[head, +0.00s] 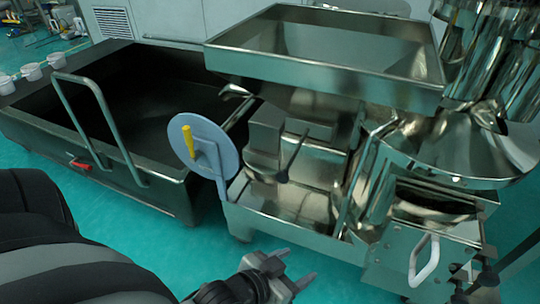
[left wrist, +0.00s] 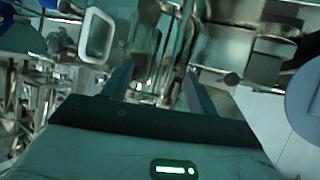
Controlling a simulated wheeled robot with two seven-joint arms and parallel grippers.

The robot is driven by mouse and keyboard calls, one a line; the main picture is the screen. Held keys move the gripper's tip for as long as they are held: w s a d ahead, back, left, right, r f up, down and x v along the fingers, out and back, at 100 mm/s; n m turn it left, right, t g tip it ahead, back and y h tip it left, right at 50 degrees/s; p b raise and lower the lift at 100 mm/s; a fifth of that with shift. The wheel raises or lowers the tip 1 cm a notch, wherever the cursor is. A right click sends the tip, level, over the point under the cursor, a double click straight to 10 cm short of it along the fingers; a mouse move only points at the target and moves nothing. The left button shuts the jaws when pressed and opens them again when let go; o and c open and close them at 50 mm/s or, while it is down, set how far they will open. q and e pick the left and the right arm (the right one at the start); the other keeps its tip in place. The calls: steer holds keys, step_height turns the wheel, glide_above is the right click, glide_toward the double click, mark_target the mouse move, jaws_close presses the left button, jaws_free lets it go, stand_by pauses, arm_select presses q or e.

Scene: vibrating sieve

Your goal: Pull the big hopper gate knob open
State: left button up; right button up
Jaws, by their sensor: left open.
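The big hopper (head: 325,50) is a wide shiny metal tray at the top of the sieve machine. Below it a thin rod ends in a dark round knob (head: 282,176), which I take as the gate knob. In the left wrist view a dark round knob (left wrist: 232,78) shows right of the fingers. My left gripper (head: 296,266) is open and empty, in front of and below the knob, well apart from it. Its two fingers (left wrist: 158,85) also show in the left wrist view with nothing between them. My right gripper (head: 475,279) shows only partly at the lower right, dark and unclear.
A grey disc with a yellow handle (head: 188,141) stands left of the knob. A white loop handle (head: 424,260) is on the metal box at the right. A dark cart (head: 160,170) with a tall rail is at the left. Green floor is free before the machine.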

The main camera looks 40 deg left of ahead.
arm_select(q)
steer(key=w+a+f+n+t+y+b, duration=0.2)
steer(key=w+a+f+t+y+b, duration=0.15)
steer(key=w+a, duration=0.35)
steer(key=n+t+y+b, duration=0.1)
steer(key=n+t+y, duration=0.1)
steer(key=n+y, duration=0.15)
glide_toward(281, 179)
steer(key=shift+m, duration=0.45)
steer(key=b+x, duration=0.7)
steer(key=x, duration=0.2)
steer(key=shift+w+f, duration=0.2)
steer(key=shift+w+a+r+b, duration=0.15)
steer(key=shift+w+r+b, duration=0.05)
steer(key=shift+w+b, duration=0.4)
arm_select(e)
step_height(281, 179, down, 11)
steer(key=a+y, duration=0.1)
steer(key=a, duration=0.1)
steer(key=shift+w+a+f+n+g, duration=0.2)
steer(key=shift+w+a+n+g, duration=0.1)
steer(key=shift+w+g, duration=0.1)
